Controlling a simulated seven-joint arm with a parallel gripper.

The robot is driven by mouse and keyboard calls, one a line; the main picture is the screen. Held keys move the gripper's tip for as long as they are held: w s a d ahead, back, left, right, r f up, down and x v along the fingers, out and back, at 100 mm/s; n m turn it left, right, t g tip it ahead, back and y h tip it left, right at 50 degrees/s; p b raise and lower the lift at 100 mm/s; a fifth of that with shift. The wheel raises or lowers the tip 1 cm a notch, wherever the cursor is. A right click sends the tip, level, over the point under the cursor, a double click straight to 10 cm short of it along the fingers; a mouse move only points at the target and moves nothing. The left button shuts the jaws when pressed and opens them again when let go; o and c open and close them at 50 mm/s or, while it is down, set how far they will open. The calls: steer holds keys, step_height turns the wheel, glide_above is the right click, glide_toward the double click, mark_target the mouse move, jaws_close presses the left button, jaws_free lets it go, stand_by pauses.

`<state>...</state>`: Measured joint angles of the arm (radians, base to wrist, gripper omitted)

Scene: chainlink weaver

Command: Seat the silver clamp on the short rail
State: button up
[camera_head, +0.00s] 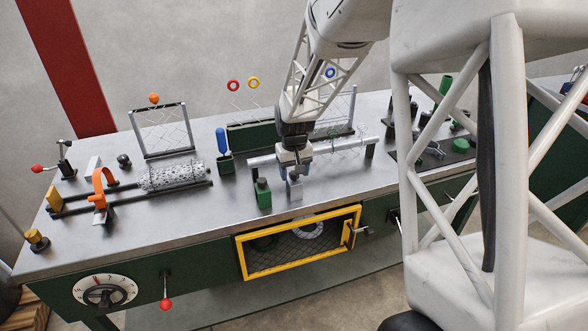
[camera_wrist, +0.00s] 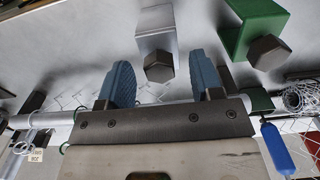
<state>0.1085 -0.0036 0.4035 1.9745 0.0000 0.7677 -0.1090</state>
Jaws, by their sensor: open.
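The silver clamp (camera_head: 295,188), a small grey block, stands on the bench in front of a horizontal metal rail (camera_head: 343,147), which may be the short rail. My gripper (camera_head: 294,157) is open above the rail, behind and above the clamp. In the wrist view the clamp (camera_wrist: 157,24) with its dark hex bolt shows beyond and between my two blue fingertips (camera_wrist: 161,75). The fingers do not appear to grip it. The rail (camera_wrist: 170,99) crosses behind the fingers. My gripper hides part of the rail in the head view.
A green clamp (camera_head: 263,193) stands just left of the silver one. A blue-handled tool (camera_head: 221,141) stands behind to the left. Wire mesh (camera_head: 346,142) hangs around the rail's right part.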

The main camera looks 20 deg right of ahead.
steer(key=shift+c, duration=0.2)
steer(key=c, duration=0.8)
steer(key=shift+r, duration=0.2)
steer(key=shift+r, duration=2.8)
